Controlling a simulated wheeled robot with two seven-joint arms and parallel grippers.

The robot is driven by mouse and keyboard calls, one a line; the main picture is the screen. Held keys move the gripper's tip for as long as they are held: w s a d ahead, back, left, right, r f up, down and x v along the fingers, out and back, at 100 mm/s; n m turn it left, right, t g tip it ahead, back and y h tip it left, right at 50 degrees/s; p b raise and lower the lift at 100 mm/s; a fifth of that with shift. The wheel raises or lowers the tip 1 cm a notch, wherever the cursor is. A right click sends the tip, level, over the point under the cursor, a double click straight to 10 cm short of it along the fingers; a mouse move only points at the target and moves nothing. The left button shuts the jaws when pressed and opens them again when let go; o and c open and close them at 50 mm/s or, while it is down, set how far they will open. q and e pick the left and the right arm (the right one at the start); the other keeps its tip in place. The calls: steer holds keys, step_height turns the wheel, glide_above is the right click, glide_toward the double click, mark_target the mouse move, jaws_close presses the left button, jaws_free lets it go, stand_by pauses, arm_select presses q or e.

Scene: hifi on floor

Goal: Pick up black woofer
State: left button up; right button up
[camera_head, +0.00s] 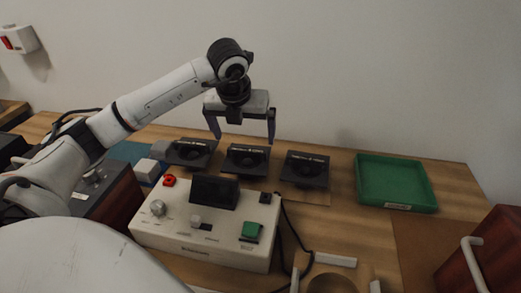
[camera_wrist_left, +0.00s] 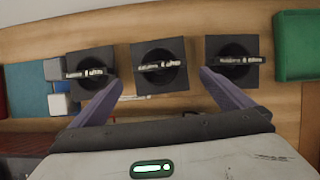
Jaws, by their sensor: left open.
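Three black woofers lie in a row on the wooden table: the left one (camera_head: 191,153), the middle one (camera_head: 246,160) and the right one (camera_head: 305,170). Each is a square black frame with a dark round cone and a pale-lettered bar across it. My left gripper (camera_head: 241,137) is open and empty above the row, over the middle woofer. In the left wrist view, the middle woofer (camera_wrist_left: 160,67) shows between and beyond the open fingers (camera_wrist_left: 158,88). The left woofer (camera_wrist_left: 91,68) and right woofer (camera_wrist_left: 232,62) sit outside them. My right gripper is not in view.
A white control box (camera_head: 206,226) with knobs, a green button and a dark screen stands in front of the woofers. A green tray (camera_head: 397,183) lies to the right. Small white and grey blocks (camera_head: 149,170) sit left. A red-brown box (camera_head: 487,258) stands at right.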

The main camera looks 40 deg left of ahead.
mark_target(246, 151)
arm_select(q)
steer(key=f, duration=0.3)
steer(key=shift+w+a, duration=0.15)
steer(key=shift+a, duration=0.2)
steer(key=p+x, duration=0.1)
steer(key=x, duration=0.4)
steer(key=shift+w+a+f, duration=0.15)
steer(key=shift+w+f, duration=0.1)
steer(key=shift+w, duration=0.05)
steer(key=c, duration=1.6)
steer(key=shift+w+r, duration=0.15)
steer(key=shift+r, duration=0.05)
steer(key=shift+c, duration=1.2)
step_height(246, 151, up, 18)
